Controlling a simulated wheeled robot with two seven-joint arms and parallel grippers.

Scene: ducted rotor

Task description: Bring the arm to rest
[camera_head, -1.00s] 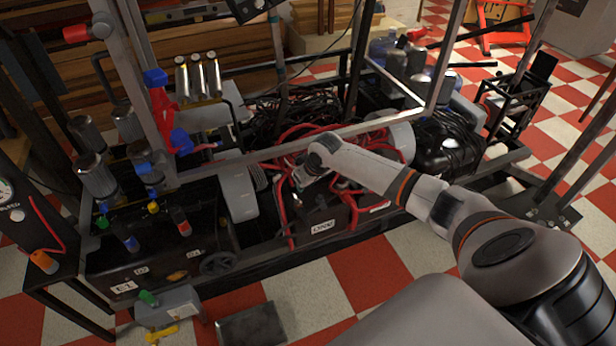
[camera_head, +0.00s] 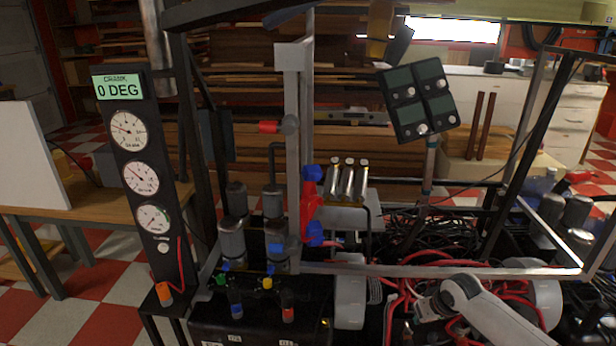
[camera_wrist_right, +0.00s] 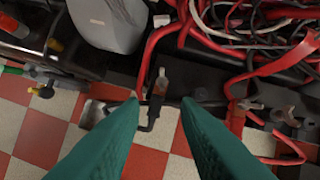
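My right arm (camera_head: 490,308) comes in from the lower right of the head view and reaches over the red cables of the machine. Its gripper is hard to make out there. In the right wrist view my right gripper (camera_wrist_right: 160,102) shows two green fingers spread apart, with nothing held between them. A black part with a copper-coloured tip (camera_wrist_right: 158,88) shows in the gap beyond the fingertips. I cannot tell how far below them it lies. My left gripper is in neither view.
Red cables (camera_wrist_right: 150,45) and a grey rounded housing (camera_wrist_right: 112,22) lie around the right gripper. A metal frame bar (camera_head: 420,270) crosses above the machine. A gauge panel (camera_head: 140,190) reading 0 DEG stands at left, and a dark four-square panel (camera_head: 418,98) rises at upper right.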

